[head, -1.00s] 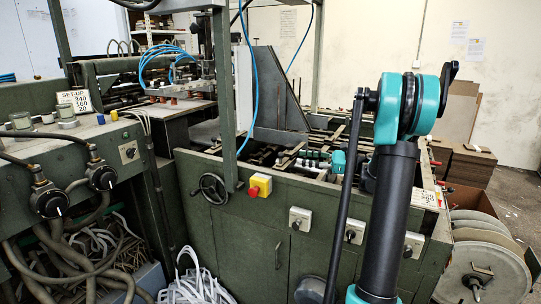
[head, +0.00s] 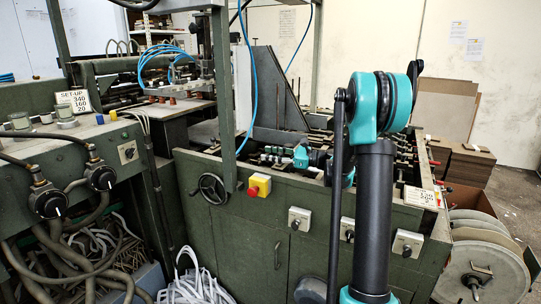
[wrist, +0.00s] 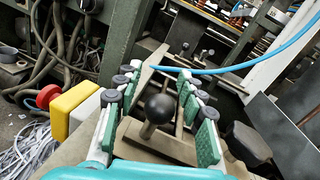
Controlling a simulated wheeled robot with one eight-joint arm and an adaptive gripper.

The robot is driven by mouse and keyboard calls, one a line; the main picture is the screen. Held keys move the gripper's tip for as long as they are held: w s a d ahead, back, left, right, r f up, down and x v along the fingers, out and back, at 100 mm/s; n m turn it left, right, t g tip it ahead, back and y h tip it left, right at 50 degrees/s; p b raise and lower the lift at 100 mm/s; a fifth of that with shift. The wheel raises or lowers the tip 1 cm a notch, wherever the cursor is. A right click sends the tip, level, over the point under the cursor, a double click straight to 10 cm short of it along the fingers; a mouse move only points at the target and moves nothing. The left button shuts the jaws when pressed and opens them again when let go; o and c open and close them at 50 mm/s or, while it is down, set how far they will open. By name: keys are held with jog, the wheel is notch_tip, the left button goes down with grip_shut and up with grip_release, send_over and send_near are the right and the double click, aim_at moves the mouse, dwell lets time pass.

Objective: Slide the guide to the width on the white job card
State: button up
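A black ball knob (wrist: 158,108) stands on a tan plate of the feeder, which I take to be the guide. In the wrist view it sits between my gripper's two green-padded fingers (wrist: 158,82), with a gap on each side. My gripper (head: 268,156) is open, low over the feeder bed in the head view; the knob cannot be made out there. A white card (head: 74,101) marked SET-UP, 340, 160, 20 stands on the left cabinet. Another pale card (head: 420,197) with numbers is on the feeder's right front corner.
A blue hose (wrist: 245,65) crosses beyond the fingertips. A yellow switch box with a red button (head: 259,186) is on the front panel, close to the left finger in the wrist view. A tall grey plate (head: 277,90) and a green post (head: 222,100) stand near my gripper.

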jog(key=shift+c, duration=0.3)
grip_shut()
jog(key=shift+w+d, duration=0.35)
jog(key=shift+w, duration=0.2)
jog(key=shift+w+d, duration=0.3)
jog(key=shift+w, duration=0.2)
jog(key=shift+o, duration=0.3)
grip_release()
jog(key=shift+s, duration=0.1)
